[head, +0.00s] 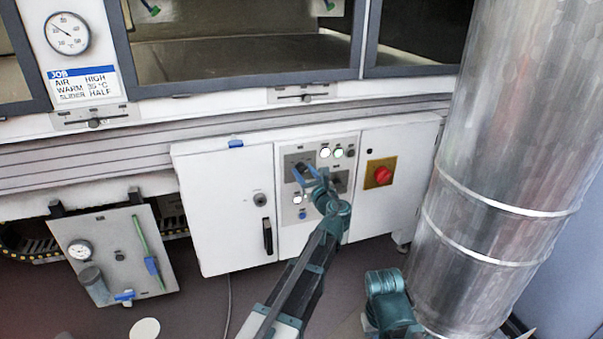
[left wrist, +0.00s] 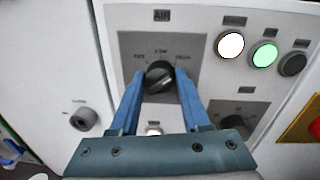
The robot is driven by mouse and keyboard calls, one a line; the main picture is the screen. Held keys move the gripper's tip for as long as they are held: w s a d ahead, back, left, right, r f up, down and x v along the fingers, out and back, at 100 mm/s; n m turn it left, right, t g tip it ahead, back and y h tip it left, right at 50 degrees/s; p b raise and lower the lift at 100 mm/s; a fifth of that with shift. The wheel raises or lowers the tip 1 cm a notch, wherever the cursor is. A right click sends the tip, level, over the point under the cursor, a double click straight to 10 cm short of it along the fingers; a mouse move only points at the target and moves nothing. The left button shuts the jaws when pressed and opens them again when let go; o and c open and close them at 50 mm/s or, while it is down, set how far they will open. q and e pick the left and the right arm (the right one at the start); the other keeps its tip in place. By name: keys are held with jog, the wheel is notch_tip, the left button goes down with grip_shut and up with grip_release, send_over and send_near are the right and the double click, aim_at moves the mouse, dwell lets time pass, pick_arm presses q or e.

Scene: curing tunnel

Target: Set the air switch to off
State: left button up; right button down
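The air switch is a black rotary knob (left wrist: 158,76) on a grey plate under an "AIR" label, with marks OFF at left, LOW at top and HIGH at right. Its bar looks tilted toward the right, but the exact mark is hard to tell. In the head view the air switch plate (head: 292,162) is partly covered by my arm. My left gripper (left wrist: 160,75) is open, its blue fingers on either side of the knob with small gaps visible. It also shows in the head view (head: 306,176).
A white lamp (left wrist: 230,45), a green lamp (left wrist: 264,54) and a dark button (left wrist: 292,64) sit right of the switch. A second knob (left wrist: 232,122) is below right. A red emergency button (head: 383,175) and a metal duct (head: 500,180) stand further right.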

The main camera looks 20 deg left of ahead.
pick_arm(q)
grip_shut()
jog(key=shift+s+n, duration=0.1)
jog(key=shift+n, duration=0.2)
jog(key=n, duration=0.3)
jog(key=n+p, duration=0.1)
jog(key=n, duration=0.9)
jog(key=shift+h, duration=0.4)
jog(key=n, duration=0.5)
jog(key=shift+h, duration=0.3)
jog(key=shift+n, duration=0.3)
